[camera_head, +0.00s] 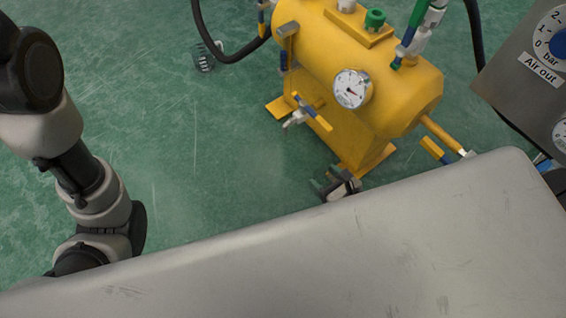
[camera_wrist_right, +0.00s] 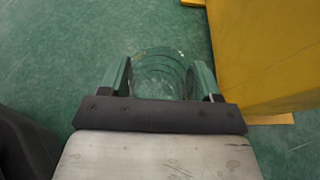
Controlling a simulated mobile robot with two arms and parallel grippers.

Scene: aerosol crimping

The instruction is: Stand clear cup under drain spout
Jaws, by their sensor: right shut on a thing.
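The clear cup (camera_wrist_right: 158,70) shows in the right wrist view, see-through and ringed, between the two fingers of my right gripper (camera_wrist_right: 160,80), which is shut on it. In the head view my right gripper (camera_head: 328,184) is low in front of the yellow tank (camera_head: 365,50); the cup is hard to make out there.
A pressure gauge (camera_head: 352,89) is on the tank. The tank's yellow foot (camera_head: 369,162) is close to my right gripper. A grey panel (camera_head: 525,80) marked "Air out" is at the right. A black hose (camera_head: 222,55) hangs behind.

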